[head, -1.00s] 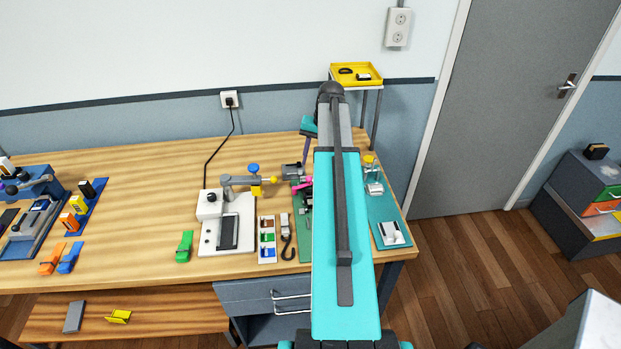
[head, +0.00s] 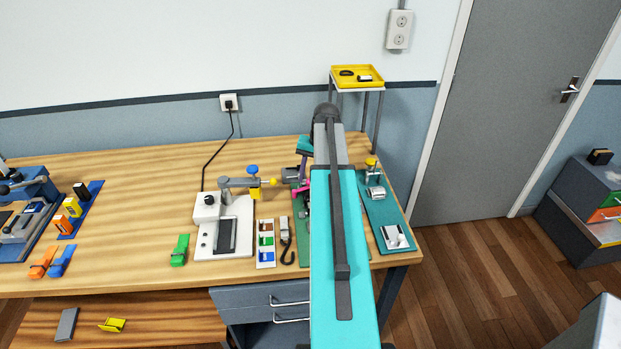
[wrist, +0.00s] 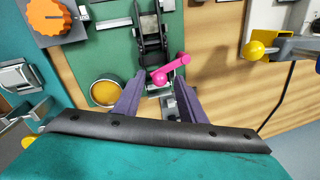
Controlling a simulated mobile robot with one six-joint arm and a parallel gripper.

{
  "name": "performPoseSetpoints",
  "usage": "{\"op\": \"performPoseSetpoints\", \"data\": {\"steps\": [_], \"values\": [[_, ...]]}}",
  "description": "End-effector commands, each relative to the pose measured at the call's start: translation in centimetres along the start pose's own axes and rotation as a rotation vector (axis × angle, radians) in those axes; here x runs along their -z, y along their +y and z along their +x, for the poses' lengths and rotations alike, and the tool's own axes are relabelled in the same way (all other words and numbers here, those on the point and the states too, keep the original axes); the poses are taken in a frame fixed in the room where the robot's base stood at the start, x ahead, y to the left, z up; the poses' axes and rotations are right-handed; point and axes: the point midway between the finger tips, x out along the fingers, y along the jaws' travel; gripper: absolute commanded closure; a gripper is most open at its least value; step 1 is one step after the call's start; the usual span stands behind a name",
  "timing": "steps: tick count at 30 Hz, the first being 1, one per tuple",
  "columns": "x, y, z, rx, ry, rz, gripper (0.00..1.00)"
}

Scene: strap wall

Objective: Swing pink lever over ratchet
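The pink lever (wrist: 171,70) shows in the wrist view just beyond my fingertips, lying at a slant across the lower end of the black ratchet (wrist: 151,38). The ratchet is mounted on a green board (wrist: 113,52). My gripper (wrist: 158,98) has two purple fingers spread apart, with the lever just ahead of the gap and nothing clearly held. In the head view the pink lever (head: 301,188) is small and partly hidden by my arm. My gripper (head: 303,163) is near it; its fingertips are hard to make out there.
A yellow ball on a grey toggle arm (wrist: 255,49) stands right of the lever in the wrist view. An orange knob (wrist: 48,16) and a round yellowish disc (wrist: 104,93) are to the left. The white fixture (head: 222,230) stands left on the bench.

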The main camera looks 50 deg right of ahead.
Motion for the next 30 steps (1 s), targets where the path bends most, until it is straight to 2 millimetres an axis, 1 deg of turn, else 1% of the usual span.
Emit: {"op": "performPoseSetpoints", "data": {"steps": [3, 4, 8, 9, 10, 11, 19, 30], "values": [[0.0, 0.0, 0.0, 0.0, 0.0, 0.0, 0.63], [0.0, 0.0, 0.0, 0.0, 0.0, 0.0, 0.64], [0.0, 0.1, 0.0, 0.0, 0.0, 0.0, 0.86], [0.0, 0.1, 0.0, 0.0, 0.0, 0.001, 0.93], [0.0, 0.1, 0.0, 0.0, 0.0, 0.0, 0.98], [0.0, 0.1, 0.0, 0.0, 0.0, 0.001, 1.0], [-0.3, 0.2, 0.0, 0.001, 0.007, 0.036, 1.0], [-1.5, 0.7, -0.1, 0.002, 0.047, 0.239, 1.0]]}}
